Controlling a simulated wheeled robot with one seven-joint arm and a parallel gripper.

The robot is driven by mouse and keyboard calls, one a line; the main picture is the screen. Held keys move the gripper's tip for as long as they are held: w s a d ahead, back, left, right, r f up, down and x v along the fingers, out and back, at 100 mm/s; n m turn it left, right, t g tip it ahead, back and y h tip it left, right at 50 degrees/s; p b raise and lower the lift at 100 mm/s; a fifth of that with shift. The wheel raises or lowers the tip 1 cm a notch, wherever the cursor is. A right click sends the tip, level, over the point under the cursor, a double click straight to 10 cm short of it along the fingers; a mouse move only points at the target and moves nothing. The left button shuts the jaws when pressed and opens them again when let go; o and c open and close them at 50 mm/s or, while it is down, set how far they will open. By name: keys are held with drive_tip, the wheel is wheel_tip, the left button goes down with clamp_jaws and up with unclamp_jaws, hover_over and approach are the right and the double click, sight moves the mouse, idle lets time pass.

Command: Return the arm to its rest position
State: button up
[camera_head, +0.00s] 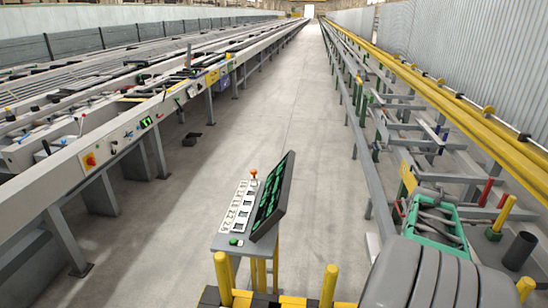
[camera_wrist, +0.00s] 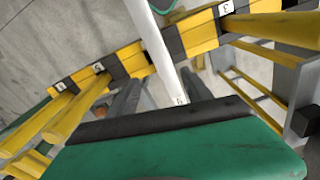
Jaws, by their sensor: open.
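In the wrist view my gripper (camera_wrist: 163,88) shows as two dark fingers standing apart, so it is open. They point past the black edge of a broad green block that fills the bottom of the picture. A white tube (camera_wrist: 152,40) runs down from the top toward the space between the fingers. I cannot tell whether it touches them. A yellow and black striped beam (camera_wrist: 133,62) with number labels crosses behind the fingers. I cannot make out my gripper in the head view.
In the head view a control console (camera_head: 268,200) stands in front, with yellow posts (camera_head: 223,278) nearer. A green-framed item (camera_head: 453,240) is at lower right. A long conveyor table (camera_head: 120,143) lines the left and yellow rails (camera_head: 470,112) the right.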

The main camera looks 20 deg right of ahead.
drive_tip(key=s+a+f+m, duration=0.2)
drive_tip(key=s+a+f, duration=0.1)
drive_tip(key=a+f, duration=0.1)
drive_tip(key=w+a+r+n+t, duration=0.1)
drive_tip(key=w+a+r+n, duration=0.1)
drive_tip(key=a, duration=0.7)
drive_tip(key=w+a+r+n+t, duration=0.1)
drive_tip(key=w+a+r+n, duration=0.2)
drive_tip(key=a, duration=0.7)
drive_tip(key=w+a+r+n+t, duration=0.1)
drive_tip(key=w+a+n, duration=0.3)
drive_tip(key=a, duration=0.5)
drive_tip(key=shift+w+a+r+n, duration=0.2)
drive_tip(key=shift+a+r+n, duration=0.1)
drive_tip(key=shift+r+n, duration=0.4)
